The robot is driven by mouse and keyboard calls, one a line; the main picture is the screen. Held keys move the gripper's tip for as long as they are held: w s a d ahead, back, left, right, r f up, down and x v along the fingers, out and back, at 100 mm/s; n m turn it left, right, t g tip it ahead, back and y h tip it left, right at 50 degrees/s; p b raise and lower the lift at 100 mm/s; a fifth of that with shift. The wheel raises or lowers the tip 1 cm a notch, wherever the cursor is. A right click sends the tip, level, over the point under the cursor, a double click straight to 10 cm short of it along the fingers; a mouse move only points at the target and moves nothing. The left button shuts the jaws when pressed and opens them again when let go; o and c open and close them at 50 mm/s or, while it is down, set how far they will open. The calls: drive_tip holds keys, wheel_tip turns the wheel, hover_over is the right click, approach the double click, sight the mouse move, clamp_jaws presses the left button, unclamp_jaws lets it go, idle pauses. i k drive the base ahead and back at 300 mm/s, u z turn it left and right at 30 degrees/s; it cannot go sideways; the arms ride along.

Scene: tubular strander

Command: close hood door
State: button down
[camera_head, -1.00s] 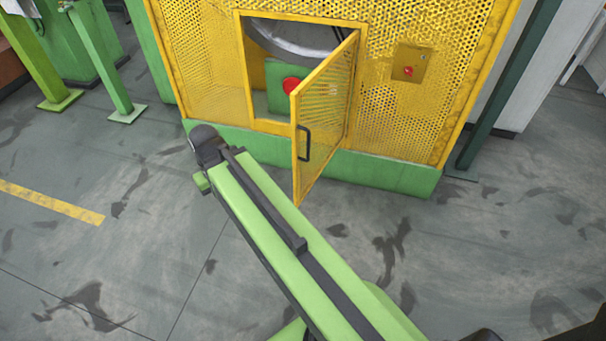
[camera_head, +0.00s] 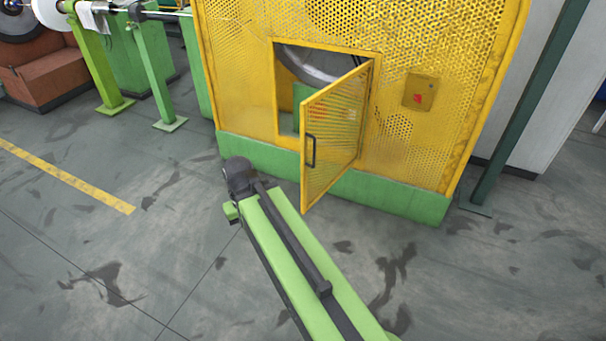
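The hood door (camera_head: 335,138) is a yellow perforated panel with a dark vertical handle (camera_head: 311,151) near its free edge. It stands open, swung out toward me from its right side. The yellow hood (camera_head: 246,75) shows a doorway, with a grey curved part and a green panel inside. My green arm reaches up from the bottom toward the hood, its dark end joint to the left of the door's lower edge. My gripper is not visible, so what it holds or touches cannot be seen.
A small yellow box with a red button (camera_head: 420,92) is on the hood, right of the doorway. A green post (camera_head: 528,103) stands at the right. Green stands (camera_head: 152,70) and machinery are at the upper left. The grey floor (camera_head: 130,250) in front is clear.

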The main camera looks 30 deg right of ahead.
sight(367, 66)
drive_tip(key=u, duration=0.05)
drive_tip(key=i, duration=1)
drive_tip(key=u, duration=0.05)
